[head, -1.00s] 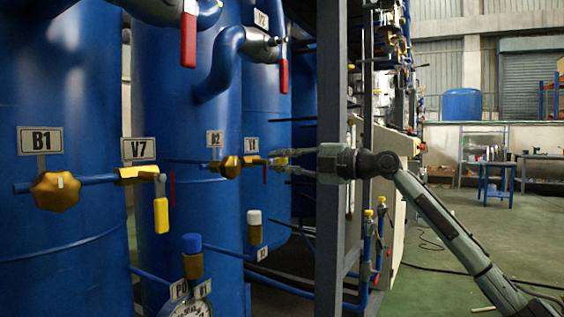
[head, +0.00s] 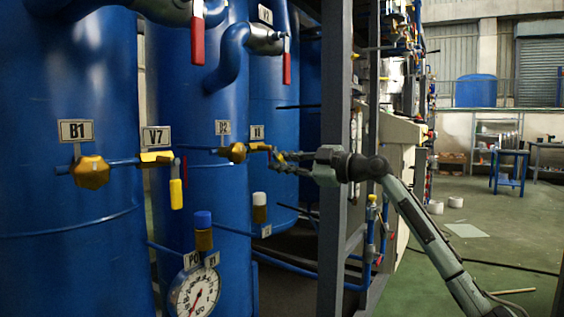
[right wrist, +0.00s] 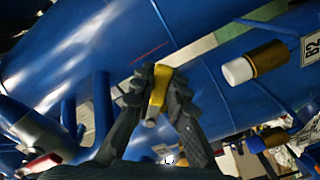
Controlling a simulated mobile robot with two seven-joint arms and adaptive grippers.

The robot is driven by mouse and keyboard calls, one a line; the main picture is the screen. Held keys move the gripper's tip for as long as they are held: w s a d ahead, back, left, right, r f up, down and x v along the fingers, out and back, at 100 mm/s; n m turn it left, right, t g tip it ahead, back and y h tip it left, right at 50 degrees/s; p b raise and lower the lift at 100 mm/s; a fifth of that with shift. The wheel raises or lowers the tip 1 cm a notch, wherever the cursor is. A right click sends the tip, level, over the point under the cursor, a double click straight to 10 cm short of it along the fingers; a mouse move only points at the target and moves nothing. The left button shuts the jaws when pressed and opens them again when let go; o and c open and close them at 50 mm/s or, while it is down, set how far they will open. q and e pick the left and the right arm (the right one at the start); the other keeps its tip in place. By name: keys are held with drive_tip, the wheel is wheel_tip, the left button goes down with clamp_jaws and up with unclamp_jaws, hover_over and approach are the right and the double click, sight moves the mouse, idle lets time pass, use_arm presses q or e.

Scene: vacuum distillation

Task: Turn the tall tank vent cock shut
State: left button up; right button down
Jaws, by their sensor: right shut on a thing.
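The vent cock (head: 258,147) is a small yellow-bodied valve under a small label plate on the rear blue tank in the head view. My right gripper (head: 278,160) reaches it from the right, past a dark upright post. In the right wrist view, the right gripper (right wrist: 160,95) is shut on the cock's yellow handle (right wrist: 159,86), whose pale grey end shows between the fingers. In the head view the handle slants down to the right from the valve body and is partly hidden by the fingers. My left gripper is not in view.
The dark frame post (head: 333,130) stands close beside my right arm. Left of the cock are a brass knob (head: 236,152), the V7 valve's yellow handle (head: 176,193) and the B1 knob (head: 91,172). A pressure gauge (head: 195,292) sits below. Open green floor lies at the right.

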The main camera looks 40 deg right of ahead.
drive_tip(key=m, duration=0.1)
drive_tip(key=a+f+m, duration=0.1)
drive_tip(key=m, duration=0.1)
drive_tip(key=shift+s, duration=0.15)
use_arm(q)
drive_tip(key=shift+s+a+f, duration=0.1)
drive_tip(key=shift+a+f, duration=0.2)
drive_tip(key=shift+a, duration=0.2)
use_arm(e)
drive_tip(key=a+m, duration=0.1)
drive_tip(key=m, duration=0.1)
drive_tip(key=a+m, duration=0.1)
drive_tip(key=m, duration=0.3)
drive_tip(key=shift+s+a+f+m, duration=0.3)
drive_tip(key=shift+s+a+f, duration=0.1)
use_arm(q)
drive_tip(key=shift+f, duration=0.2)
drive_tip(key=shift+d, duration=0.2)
use_arm(e)
drive_tip(key=c, duration=1.5)
unclamp_jaws()
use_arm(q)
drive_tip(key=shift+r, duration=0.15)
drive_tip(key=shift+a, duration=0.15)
use_arm(e)
drive_tip(key=shift+s, duration=0.1)
